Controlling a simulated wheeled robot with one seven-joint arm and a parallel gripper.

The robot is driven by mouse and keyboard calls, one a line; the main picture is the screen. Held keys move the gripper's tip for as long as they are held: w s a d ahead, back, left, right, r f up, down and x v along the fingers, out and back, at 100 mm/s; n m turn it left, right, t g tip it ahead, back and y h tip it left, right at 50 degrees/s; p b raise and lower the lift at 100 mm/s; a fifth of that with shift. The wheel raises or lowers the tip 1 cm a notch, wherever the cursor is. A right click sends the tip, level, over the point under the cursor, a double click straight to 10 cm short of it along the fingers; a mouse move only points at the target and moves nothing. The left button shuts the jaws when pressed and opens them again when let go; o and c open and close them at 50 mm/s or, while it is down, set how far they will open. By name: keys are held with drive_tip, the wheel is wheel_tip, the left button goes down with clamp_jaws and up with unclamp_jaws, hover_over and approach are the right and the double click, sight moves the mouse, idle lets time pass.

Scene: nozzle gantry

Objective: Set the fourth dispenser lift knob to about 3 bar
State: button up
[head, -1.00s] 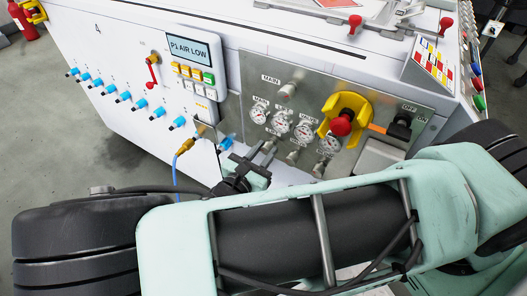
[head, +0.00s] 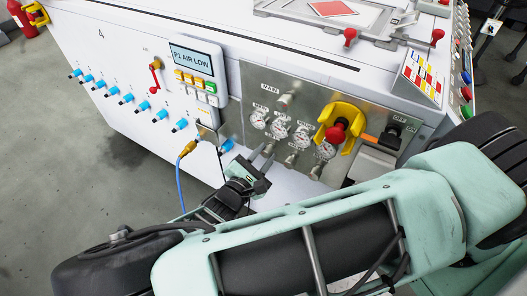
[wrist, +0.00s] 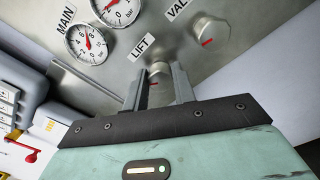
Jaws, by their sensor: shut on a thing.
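The grey lift knob (wrist: 160,68) with a red mark stands beside the LIFT label (wrist: 142,47) on the metal panel. My gripper (wrist: 157,76) is at it, one finger on each side, shut on the knob. In the head view my gripper (head: 264,153) reaches the left end of the knob row, and its fingers mostly hide the held knob. Two pressure gauges show in the wrist view: the main gauge (wrist: 86,42) and another gauge (wrist: 118,10) cut by the top edge. The lift pressure cannot be read clearly.
Another knob with a red mark (wrist: 210,30) sits close to the right of my fingers. A red emergency knob with a yellow guard (head: 340,125) stands right of the gauges. A blue hose with a brass fitting (head: 186,150) hangs left of my gripper. The display reads P1 AIR LOW (head: 190,58).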

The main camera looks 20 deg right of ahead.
drive_tip(key=shift+m+p, duration=0.3)
drive_tip(key=shift+m, duration=0.5)
drive_tip(key=o, duration=1)
drive_tip(key=v, duration=1.7)
drive_tip(key=shift+s+a, duration=0.2)
drive_tip(key=shift+a, duration=0.05)
